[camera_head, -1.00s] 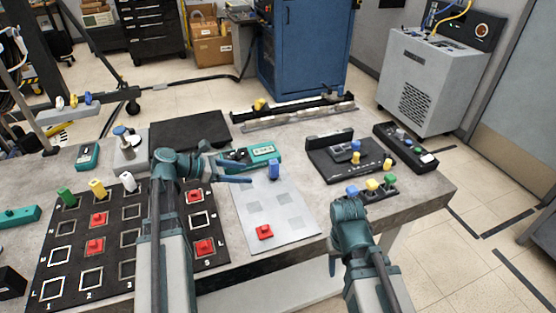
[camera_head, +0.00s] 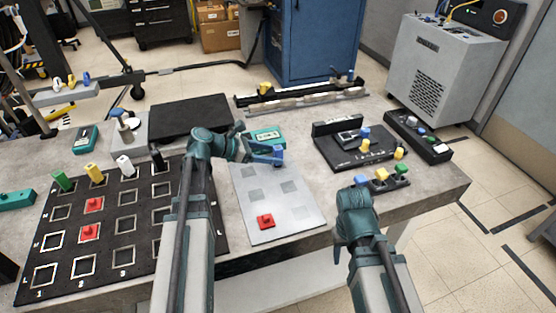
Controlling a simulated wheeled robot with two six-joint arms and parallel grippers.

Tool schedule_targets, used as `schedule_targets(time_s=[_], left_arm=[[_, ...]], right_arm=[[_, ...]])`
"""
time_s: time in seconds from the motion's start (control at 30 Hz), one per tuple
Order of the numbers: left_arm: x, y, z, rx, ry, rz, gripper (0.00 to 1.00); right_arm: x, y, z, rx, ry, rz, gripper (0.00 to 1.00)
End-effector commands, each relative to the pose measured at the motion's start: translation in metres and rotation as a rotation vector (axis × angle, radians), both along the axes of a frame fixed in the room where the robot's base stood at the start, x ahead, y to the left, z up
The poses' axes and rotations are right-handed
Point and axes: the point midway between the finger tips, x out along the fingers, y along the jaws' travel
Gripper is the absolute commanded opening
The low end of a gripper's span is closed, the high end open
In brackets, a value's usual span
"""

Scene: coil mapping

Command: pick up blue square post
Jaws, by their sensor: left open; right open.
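The blue square post (camera_head: 279,156) stands at the far end of the pale grey board (camera_head: 283,213). My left gripper (camera_head: 270,153) is open, and its fingers reach to the post from the left. The fingers partly overlap the post in this view, so I cannot tell whether they touch it. My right gripper (camera_head: 357,184) is at the table's front edge on the right, below the small coloured knobs. Its fingertips are mostly hidden by my own arm.
A red block (camera_head: 265,221) sits on the grey board's near part. The black numbered board (camera_head: 62,251) at left holds red blocks and a row of posts. A black fixture (camera_head: 345,155) with blue and yellow knobs stands to the right.

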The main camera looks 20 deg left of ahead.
Motion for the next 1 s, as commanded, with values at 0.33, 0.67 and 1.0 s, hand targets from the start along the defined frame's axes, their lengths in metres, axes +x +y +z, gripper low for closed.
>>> schedule_targets(time_s=[0.33,0.67,1.0], left_arm=[[0.006,-0.008,-0.003,0.0,0.0,-0.001,0.7],[0.032,-0.039,-0.018,0.001,0.001,-0.002,0.7],[0.033,-0.042,-0.017,0.0,0.0,0.0,0.54]], right_arm=[[0.0,0.0,-0.003,0.0,0.0,0.0,0.5],[0.0,0.0,-0.018,0.0,0.0,0.0,0.5],[0.0,0.0,-0.017,0.0,0.0,0.0,0.5]])
